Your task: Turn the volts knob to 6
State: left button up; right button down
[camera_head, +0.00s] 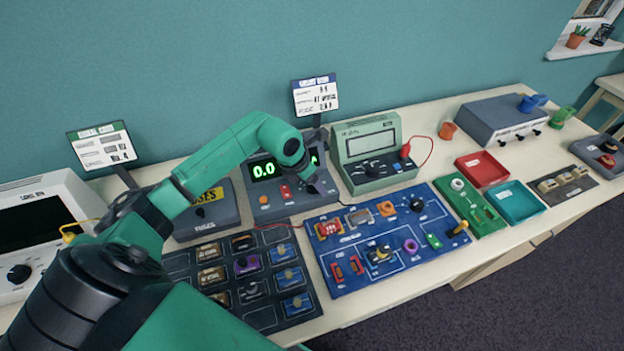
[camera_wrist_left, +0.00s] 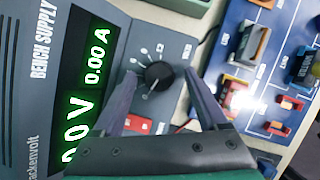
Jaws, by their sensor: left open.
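The bench supply (camera_head: 247,201) stands against the back of the table, its green display (camera_head: 264,170) showing 0.0 in the head view. In the left wrist view the display (camera_wrist_left: 97,62) reads 0.00 A, with a volts line partly cut off. A black round knob (camera_wrist_left: 158,75) with dial marks sits on its face; its label and pointer setting are too small to read surely. My left gripper (camera_head: 318,188) is over the supply's right side, hiding part of it. In the wrist view my open gripper (camera_wrist_left: 160,78) has a finger on each side of the knob, with visible gaps.
A red button (camera_wrist_left: 138,124) lies near the left finger. A blue circuit board (camera_head: 345,285) is in front, a dark fuse board (camera_head: 240,315) to its left. A green meter (camera_head: 360,183) stands close on the right. A sign (camera_head: 315,96) rises behind.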

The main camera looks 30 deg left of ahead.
pick_arm(q)
jog(key=shift+w, duration=0.1)
grip_shut()
jog(key=shift+a+f+m+h+b, duration=0.15)
jog(key=shift+f+m+h+b, duration=0.15)
jog(key=shift+m+b, duration=0.7)
jog(key=m+b, duration=0.1)
jog(key=b, duration=0.1)
jog(key=m+g+h+b, duration=0.1)
jog(key=m+b, duration=0.1)
jog(key=b, duration=0.1)
jog(key=shift+w+r+m, duration=0.1)
jog(key=shift+w+m, duration=0.05)
jog(key=shift+m, duration=0.15)
jog(key=shift+m+g+h+b, duration=0.4)
jog(key=shift+m+b, duration=0.2)
jog(key=shift+m, duration=0.3)
jog(key=m+b, duration=0.1)
jog(key=m, duration=0.1)
jog(key=m+g+b, duration=0.1)
jog(key=m, duration=0.1)
jog(key=shift+w+a+r+m+g+h, duration=0.1)
jog(key=shift+w+r+m+g+h, duration=0.1)
jog(key=shift+m+g+h, duration=0.1)
jog(key=m+g, duration=0.1)
jog(key=m, duration=0.1)
jog(key=shift+m, duration=0.3)
jog(key=shift+w+m+g+b, duration=0.1)
jog(key=shift+m+g+b, duration=0.5)
jog(key=shift+m, duration=1)
